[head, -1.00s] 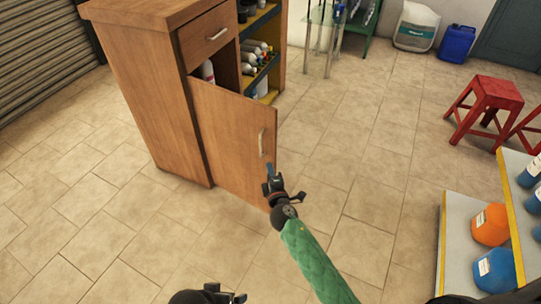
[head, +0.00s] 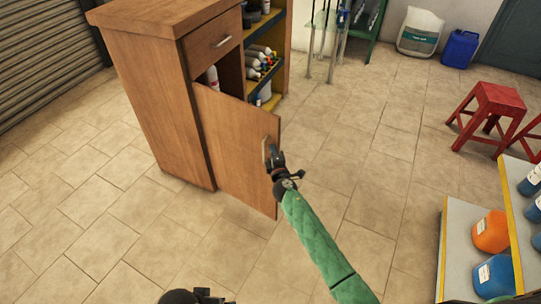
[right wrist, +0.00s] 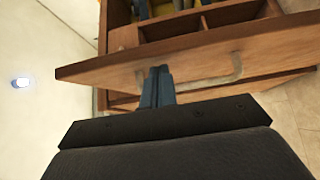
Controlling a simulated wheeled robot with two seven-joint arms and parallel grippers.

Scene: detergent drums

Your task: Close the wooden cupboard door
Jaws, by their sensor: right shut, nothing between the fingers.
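The wooden cupboard (head: 150,90) stands at the left in the head view. Its lower door (head: 232,150) is ajar, with bottles showing in the gap behind it. The metal door handle (head: 264,150) is near the free edge and also shows in the right wrist view (right wrist: 236,70). My right gripper (head: 272,152) is at the door's outer face, right beside the handle. Its blue fingers (right wrist: 157,88) are shut and empty, with tips at or very near the door; contact is unclear. My left gripper (head: 205,294) shows only in part at the bottom edge.
Shelves with bottles (head: 262,60) fill the cupboard's open side. A drawer (head: 213,42) sits above the door. Red stools (head: 495,105) and a shelf (head: 460,245) with orange and blue drums are at the right. The tiled floor between is clear.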

